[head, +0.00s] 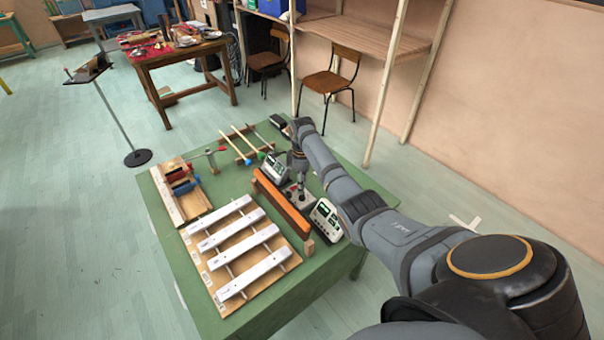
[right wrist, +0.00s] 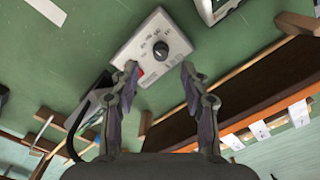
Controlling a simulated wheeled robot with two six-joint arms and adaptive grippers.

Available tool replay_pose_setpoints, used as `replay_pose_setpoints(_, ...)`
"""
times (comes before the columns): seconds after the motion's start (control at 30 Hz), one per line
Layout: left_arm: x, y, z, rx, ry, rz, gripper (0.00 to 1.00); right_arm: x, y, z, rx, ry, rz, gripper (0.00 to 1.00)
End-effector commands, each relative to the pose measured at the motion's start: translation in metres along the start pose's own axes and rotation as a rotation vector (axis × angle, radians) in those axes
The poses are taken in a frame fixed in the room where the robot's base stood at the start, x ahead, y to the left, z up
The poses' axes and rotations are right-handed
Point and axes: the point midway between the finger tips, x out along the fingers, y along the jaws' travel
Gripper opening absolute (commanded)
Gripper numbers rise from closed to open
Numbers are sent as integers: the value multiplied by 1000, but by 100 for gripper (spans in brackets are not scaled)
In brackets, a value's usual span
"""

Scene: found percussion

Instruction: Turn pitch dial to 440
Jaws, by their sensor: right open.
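The pitch dial is a black round knob (right wrist: 160,49) on a small pale box (right wrist: 130,47) with markings around the knob and a red patch by its lower left corner. I cannot read which mark the knob points to. My right gripper (right wrist: 159,68) is open, its two fingertips apart on either side below the knob in the right wrist view, with nothing between them. In the head view the right gripper (head: 298,188) hangs pointing down over the pale box (head: 303,201), hiding much of it. The left gripper is not in view.
An upright orange-brown board (head: 283,206) stands close on the left of the box. A pale device with a green screen (head: 326,220) stands close on the right. Metal bars (head: 240,235) on a wooden frame cover the front of the green table (head: 160,212).

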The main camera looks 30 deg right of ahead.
Motion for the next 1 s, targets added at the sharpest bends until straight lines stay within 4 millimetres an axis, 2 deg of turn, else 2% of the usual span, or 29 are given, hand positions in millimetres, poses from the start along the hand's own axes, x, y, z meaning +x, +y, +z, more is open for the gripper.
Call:
replay_pose_setpoints(0.1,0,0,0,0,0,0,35,-28,0,0,0,1,3,46)
replay_pose_setpoints(0.3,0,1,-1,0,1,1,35,-57,0,0,0,-1,-1,46)
replay_pose_setpoints(0.47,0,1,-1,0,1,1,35,-62,0,0,0,-1,-2,46)
replay_pose_setpoints(1.0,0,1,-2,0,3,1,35,-62,0,0,0,-1,-2,46)
